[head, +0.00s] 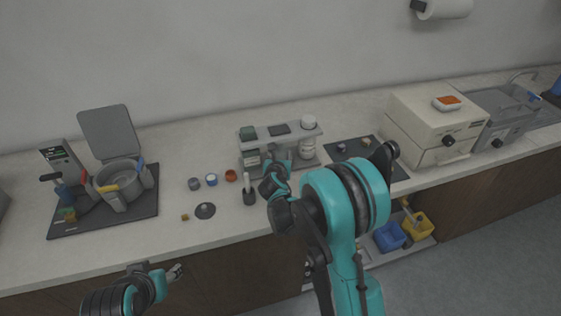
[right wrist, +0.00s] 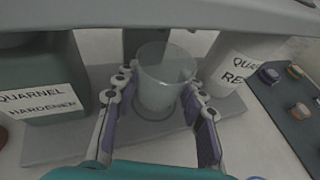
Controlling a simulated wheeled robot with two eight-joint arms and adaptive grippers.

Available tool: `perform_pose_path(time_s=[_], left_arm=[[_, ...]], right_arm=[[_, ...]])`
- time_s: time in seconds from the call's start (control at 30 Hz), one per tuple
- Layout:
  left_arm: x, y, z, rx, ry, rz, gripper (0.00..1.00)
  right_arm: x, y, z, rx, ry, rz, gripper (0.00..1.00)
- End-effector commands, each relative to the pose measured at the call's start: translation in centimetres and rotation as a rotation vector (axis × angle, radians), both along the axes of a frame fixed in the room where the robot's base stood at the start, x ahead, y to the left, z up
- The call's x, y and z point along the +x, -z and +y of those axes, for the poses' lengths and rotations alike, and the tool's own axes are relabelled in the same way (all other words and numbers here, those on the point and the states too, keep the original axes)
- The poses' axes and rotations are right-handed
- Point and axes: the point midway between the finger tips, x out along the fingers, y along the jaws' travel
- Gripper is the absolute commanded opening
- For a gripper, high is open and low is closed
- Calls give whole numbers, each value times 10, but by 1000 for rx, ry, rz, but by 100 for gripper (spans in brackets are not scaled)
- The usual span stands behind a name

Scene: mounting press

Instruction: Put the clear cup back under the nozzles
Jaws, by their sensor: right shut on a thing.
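The clear cup (right wrist: 165,78) stands upright between the fingers of my right gripper (right wrist: 160,118) in the right wrist view, and the gripper is shut on it. The cup is over the grey base plate (right wrist: 62,145) of the dispenser, between its two bottles. I cannot tell whether its bottom touches the plate. In the head view the dispenser (head: 309,131) stands on the counter, with my right gripper (head: 276,175) at its front; the cup is not clear there. The nozzles are not clearly visible. My left gripper (head: 160,276) hangs low in front of the counter; its finger opening is unclear.
A green hardener bottle (right wrist: 45,85) and a white resin bottle (right wrist: 238,62) flank the cup closely. The dispenser's top bar (right wrist: 120,14) overhangs it. A dark mat (head: 392,170) lies right, small jars (head: 211,180) left. A mounting press (head: 117,172) stands far left.

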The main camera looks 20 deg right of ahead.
Motion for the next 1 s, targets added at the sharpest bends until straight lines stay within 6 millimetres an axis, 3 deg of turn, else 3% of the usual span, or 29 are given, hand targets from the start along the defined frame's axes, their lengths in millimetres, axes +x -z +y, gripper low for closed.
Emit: perform_pose_path(time_s=[0.07, 0.43, 0.47, 0.5, 0.53, 0.9, 1.0], left_arm=[[0, 8, 0, 0, 0, 0, 50], [0, 10, 0, 0, 0, 0, 50], [0, 9, 0, 0, 0, 0, 50], [0, 9, 0, 0, 0, 0, 50], [0, 9, 0, 0, 0, 0, 50], [0, 4, 0, 0, 0, 0, 50], [0, 0, 0, 0, 0, 0, 50]], right_arm=[[0, 12, 0, 0, 0, 0, 12], [0, 14, 0, 0, 0, 0, 12], [0, 13, 0, 0, 0, 0, 48], [0, 13, 0, 0, 0, 0, 59], [0, 13, 0, 0, 0, 0, 61], [0, 8, 0, 0, 0, 0, 61], [-13, 2, 5, -2, -1, 1, 61]])
